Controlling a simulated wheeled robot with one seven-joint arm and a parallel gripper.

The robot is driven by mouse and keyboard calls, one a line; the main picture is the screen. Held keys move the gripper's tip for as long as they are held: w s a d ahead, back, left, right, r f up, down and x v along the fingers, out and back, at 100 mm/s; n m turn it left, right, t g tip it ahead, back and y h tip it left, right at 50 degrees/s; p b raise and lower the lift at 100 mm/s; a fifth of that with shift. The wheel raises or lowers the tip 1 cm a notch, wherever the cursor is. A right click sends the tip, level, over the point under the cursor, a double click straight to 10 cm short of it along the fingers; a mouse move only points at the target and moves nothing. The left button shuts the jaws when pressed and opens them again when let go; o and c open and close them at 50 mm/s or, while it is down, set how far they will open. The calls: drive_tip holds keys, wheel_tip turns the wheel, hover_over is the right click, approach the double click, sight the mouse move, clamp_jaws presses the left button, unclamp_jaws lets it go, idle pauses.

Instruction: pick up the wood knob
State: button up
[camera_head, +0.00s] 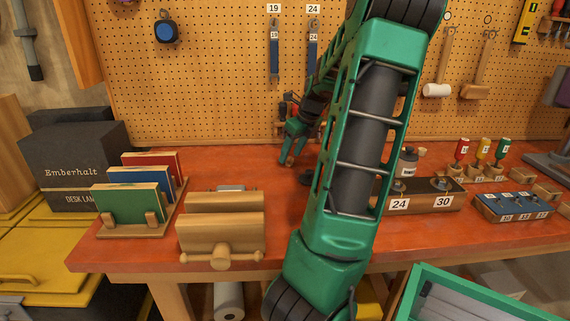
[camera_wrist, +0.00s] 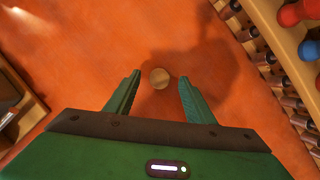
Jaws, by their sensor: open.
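The wood knob (camera_wrist: 160,77) shows in the wrist view as a small round tan disc on the orange-red bench top. My gripper (camera_wrist: 159,82) is open, with one green finger to the left of the knob and one to the right. Neither finger touches it, and the space between them holds nothing gripped. In the head view my gripper (camera_head: 287,162) hangs over the back of the bench, pointing down. I cannot make out the knob in the head view.
In the wrist view a wooden rack (camera_wrist: 262,50) with dark rollers stands to the right. In the head view, a wooden vise (camera_head: 222,236) and a board holder (camera_head: 136,232) stand left, and a numbered dark block (camera_head: 420,203) right. A pegboard (camera_head: 205,80) closes the back.

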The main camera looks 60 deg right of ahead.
sight(290, 159)
drive_tip(key=shift+x, duration=0.8)
drive_tip(key=shift+s, duration=0.1)
drive_tip(key=c, duration=1.1)
drive_tip(key=shift+r, duration=0.1)
drive_tip(key=shift+r, duration=0.4)
wheel_tip(290, 159, up, 3)
drive_tip(key=shift+a+r, duration=0.15)
drive_tip(key=shift+r, duration=0.1)
drive_tip(key=a+r, duration=0.6)
drive_tip(key=a, duration=0.5)
drive_tip(key=shift+a+r, duration=0.25)
drive_tip(key=shift+r, duration=0.05)
